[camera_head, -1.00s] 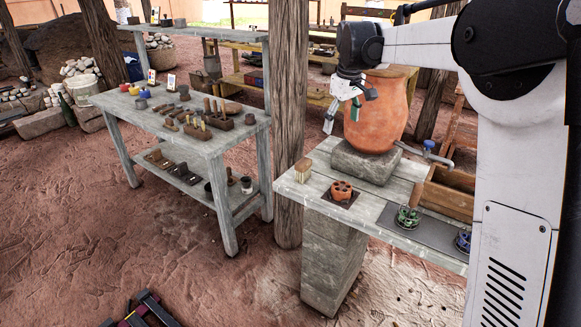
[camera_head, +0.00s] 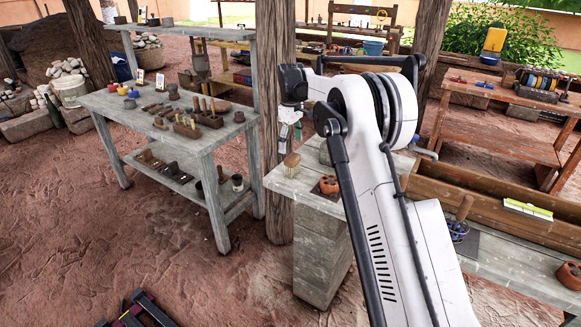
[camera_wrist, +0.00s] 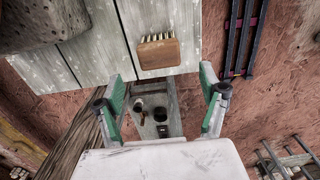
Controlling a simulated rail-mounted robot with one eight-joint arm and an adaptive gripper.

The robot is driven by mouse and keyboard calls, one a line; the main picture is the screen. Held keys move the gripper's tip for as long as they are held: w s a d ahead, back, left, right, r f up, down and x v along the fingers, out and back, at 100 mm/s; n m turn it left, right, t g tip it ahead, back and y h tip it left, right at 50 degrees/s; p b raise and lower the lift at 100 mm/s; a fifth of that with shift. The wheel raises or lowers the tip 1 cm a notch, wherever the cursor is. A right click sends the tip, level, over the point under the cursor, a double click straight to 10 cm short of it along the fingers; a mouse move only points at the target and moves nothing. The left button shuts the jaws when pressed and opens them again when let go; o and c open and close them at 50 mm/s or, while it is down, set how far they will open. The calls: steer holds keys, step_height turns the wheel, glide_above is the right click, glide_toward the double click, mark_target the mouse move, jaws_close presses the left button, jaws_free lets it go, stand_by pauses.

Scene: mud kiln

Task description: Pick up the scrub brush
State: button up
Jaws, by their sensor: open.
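The scrub brush (camera_head: 291,165), a small tan and brown block, sits at the near left corner of the grey wooden counter (camera_head: 278,183). In the wrist view the brush (camera_wrist: 158,55) shows a brown block with pale bristles along its upper edge. My gripper (camera_head: 291,132) is above the brush in the head view, apart from it. In the wrist view my gripper's two green-sided fingers (camera_wrist: 162,78) are spread wide and empty. The brush lies just beyond the fingertips, roughly centred between them.
A reddish clay pot (camera_head: 329,184) with holes stands right of the brush, partly beside my arm. My arm hides much of the counter. A wooden trough (camera_head: 480,200) lies at the right. A grey workbench (camera_head: 165,117) with tools stands left, past a wooden post (camera_head: 277,90).

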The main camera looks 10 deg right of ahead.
mark_target(290, 157)
step_height(290, 157, down, 6)
steer(key=shift+r, duration=0.1)
steer(key=shift+s+d+f+b, duration=0.1)
steer(key=shift+d+f+b, duration=0.1)
steer(key=shift+f, duration=1.2)
steer(key=shift+s+d+f+b, duration=0.1)
steer(key=shift+f+b, duration=0.1)
steer(key=shift+f, duration=1.15)
steer(key=c, duration=1.3)
steer(key=shift+r, duration=0.1)
steer(key=shift+r, duration=0.45)
steer(key=r, duration=0.2)
steer(key=a+r, duration=0.1)
steer(key=r, duration=0.1)
steer(key=shift+s, duration=0.3)
steer(key=s+a+r, duration=0.5)
steer(key=a+r, duration=0.1)
steer(key=a, duration=0.3)
steer(key=shift+s+p, duration=0.25)
steer(key=shift+p, duration=0.2)
